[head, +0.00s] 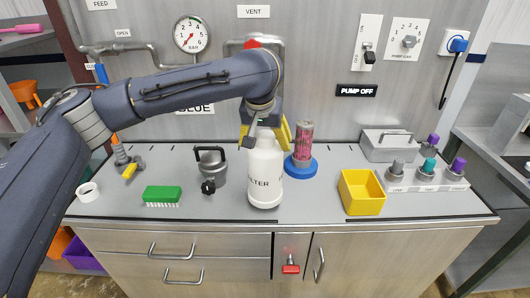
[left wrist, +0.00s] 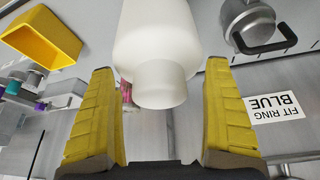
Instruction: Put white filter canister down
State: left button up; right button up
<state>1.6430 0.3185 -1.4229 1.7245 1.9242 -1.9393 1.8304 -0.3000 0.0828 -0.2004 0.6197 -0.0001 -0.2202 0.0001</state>
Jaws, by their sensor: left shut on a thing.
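The white filter canister (head: 265,178) is upright over the front middle of the counter (head: 225,212), with dark lettering ending in "LTER" on its side. I cannot tell whether its base touches the counter. My left gripper (head: 265,132) reaches it from above, its yellow fingers on both sides of the canister's top, shut on it. In the left wrist view, the canister's narrow neck (left wrist: 160,84) lies between the two fingers (left wrist: 160,120), and its wider body extends beyond them. My right gripper is not in view.
Left of the canister stand a grey lidded pot (head: 211,168) and a green brush (head: 162,194). A pink-filled cylinder on a blue base (head: 301,167) stands close behind right. A yellow bin (head: 362,192) is further right. Bare counter lies between canister and bin.

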pick_arm(q)
jog(key=shift+f, duration=2)
jog(key=o, duration=1.4)
jog(key=v, duration=1.2)
jog(key=shift+w, duration=0.1)
